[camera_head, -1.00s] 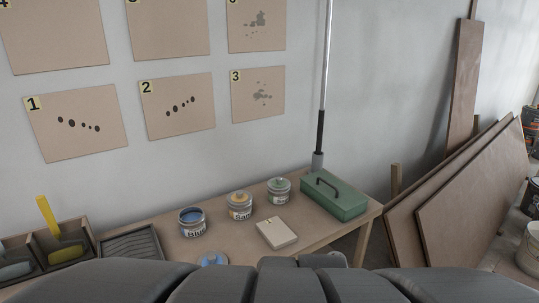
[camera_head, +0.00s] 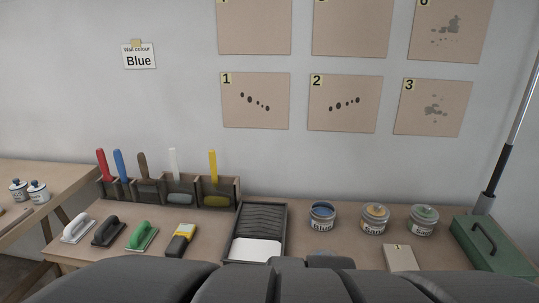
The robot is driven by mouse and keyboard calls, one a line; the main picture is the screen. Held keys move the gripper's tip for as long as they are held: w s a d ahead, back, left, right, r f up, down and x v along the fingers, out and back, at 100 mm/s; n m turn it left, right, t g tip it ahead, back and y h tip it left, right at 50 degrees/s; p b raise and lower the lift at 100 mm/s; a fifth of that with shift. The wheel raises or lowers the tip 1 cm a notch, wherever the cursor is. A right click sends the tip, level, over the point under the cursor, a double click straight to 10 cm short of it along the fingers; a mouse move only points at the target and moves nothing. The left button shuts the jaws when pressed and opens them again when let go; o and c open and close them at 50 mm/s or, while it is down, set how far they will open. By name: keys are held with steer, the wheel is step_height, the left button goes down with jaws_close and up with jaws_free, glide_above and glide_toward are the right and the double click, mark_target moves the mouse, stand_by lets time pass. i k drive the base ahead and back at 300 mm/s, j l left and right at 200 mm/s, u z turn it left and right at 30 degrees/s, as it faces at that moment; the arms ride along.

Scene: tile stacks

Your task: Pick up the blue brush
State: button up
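A blue-handled tool (camera_head: 121,164), which looks like the blue brush, stands upright in a wooden rack (camera_head: 221,201) at the left of the workbench. Its lower end is hidden by the rack's front. A red-handled tool (camera_head: 103,165) stands just left of it, and a brown-handled one (camera_head: 144,164) just right. My gripper is not clearly visible; dark grey parts of my own body fill the bottom of the view.
White, black and green floats (camera_head: 141,236) and a yellow-black tool (camera_head: 180,239) lie before the rack. A ribbed tray (camera_head: 264,218), open paint cans (camera_head: 321,217) and a green toolbox (camera_head: 492,245) stand to the right. Another table (camera_head: 60,178) is at far left.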

mark_target(118, 157)
steer(key=u, duration=1.35)
